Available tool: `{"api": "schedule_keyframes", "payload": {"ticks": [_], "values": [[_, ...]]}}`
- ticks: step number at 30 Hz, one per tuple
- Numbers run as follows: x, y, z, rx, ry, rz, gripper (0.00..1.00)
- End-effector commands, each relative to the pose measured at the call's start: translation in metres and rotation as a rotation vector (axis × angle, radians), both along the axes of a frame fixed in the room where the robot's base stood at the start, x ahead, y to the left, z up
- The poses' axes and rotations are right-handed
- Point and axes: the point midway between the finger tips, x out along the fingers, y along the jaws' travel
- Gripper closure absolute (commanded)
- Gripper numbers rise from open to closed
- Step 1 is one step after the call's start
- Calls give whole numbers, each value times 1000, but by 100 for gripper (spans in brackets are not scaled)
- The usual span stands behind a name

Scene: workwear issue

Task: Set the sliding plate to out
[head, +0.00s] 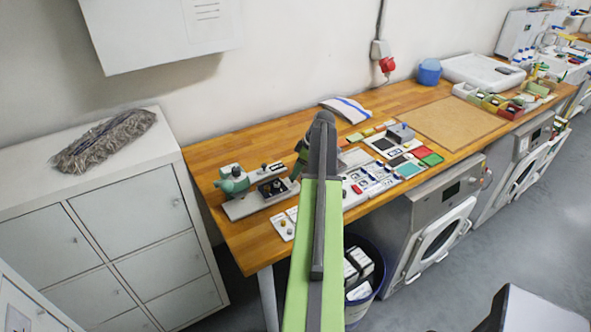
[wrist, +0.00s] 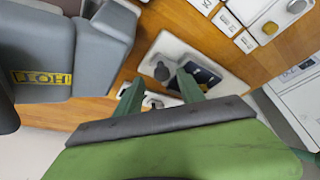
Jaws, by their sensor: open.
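A bench fixture (head: 245,205) with a pale base, a teal part (head: 232,180) and a dark plate (head: 272,188) with knobs stands at the near left end of the wooden bench. I cannot tell for sure which part is the sliding plate or how it is set. In the wrist view, a pale base (wrist: 172,45) carries a grey knob (wrist: 161,71) and a dark plate (wrist: 205,76). My gripper (wrist: 160,92) is open and empty, with its two green fingers apart in front of the base. The fingers partly cover it. In the head view my arm hides most of the gripper.
A grey block with a yellow HOT label (wrist: 43,78) is close on the left in the wrist view. White panels with switches (head: 370,178) lie right of my arm. A bin (head: 375,262) stands below the bench. A white cabinet (head: 120,225) is at left.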

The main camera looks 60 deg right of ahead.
Motion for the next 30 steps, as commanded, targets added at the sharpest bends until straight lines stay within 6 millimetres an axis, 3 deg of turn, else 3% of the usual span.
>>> {"api": "schedule_keyframes", "payload": {"ticks": [1, 16, 21, 30], "values": [[-4, -1, 19, 0, 0, -1, 54], [-46, -18, 129, -1, 1, -2, 54], [-54, -22, 144, -1, 1, -3, 54], [-55, -22, 141, -1, 1, -3, 54]]}}
